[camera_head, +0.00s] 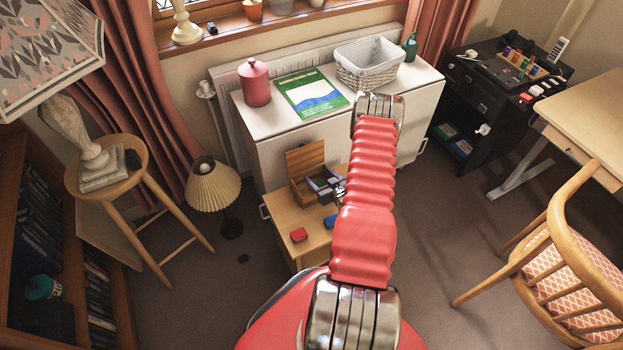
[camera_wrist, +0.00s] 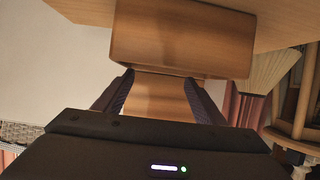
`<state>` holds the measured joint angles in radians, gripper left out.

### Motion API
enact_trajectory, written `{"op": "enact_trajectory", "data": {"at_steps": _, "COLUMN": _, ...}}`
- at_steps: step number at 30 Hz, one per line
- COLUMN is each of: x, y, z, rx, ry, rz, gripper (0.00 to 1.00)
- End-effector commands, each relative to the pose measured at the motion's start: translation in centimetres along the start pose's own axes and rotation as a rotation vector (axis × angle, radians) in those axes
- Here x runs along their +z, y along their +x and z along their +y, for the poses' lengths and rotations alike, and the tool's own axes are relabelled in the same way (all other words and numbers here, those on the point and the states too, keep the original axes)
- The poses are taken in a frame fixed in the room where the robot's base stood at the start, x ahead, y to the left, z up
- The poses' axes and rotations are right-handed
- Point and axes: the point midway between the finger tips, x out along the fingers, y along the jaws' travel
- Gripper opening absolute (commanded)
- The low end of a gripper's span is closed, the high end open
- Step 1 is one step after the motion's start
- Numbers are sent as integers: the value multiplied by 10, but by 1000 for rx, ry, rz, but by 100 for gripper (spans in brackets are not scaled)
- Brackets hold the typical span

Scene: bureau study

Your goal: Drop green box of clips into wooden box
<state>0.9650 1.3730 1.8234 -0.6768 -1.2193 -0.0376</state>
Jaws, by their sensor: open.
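The wooden box (camera_head: 297,193) stands on the small wooden table with its lid raised at the back. In the wrist view its plain wooden wall (camera_wrist: 180,38) fills the upper middle. My gripper (camera_head: 322,184) is at the box's right side, partly over it. In the wrist view the two dark fingers of my gripper (camera_wrist: 158,80) are apart, with only wood showing between them. I cannot make out a green box of clips in either view; my arm hides part of the table.
A red box (camera_head: 298,235) and a blue item (camera_head: 330,221) lie on the small table (camera_head: 312,243). Behind it is a white cabinet (camera_head: 275,150) with a red canister (camera_head: 255,84), a green-blue magazine (camera_head: 311,95) and a basket (camera_head: 368,65). A pleated lamp (camera_head: 212,186) stands left.

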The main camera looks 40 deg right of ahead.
Motion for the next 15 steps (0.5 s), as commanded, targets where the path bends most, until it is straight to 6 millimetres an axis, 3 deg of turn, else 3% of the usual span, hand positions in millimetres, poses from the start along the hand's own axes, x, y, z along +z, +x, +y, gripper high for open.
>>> {"op": "enact_trajectory", "data": {"at_steps": 15, "x": 1, "y": -86, "z": 1, "rx": 3, "ry": 2, "rz": 0, "gripper": 64}}
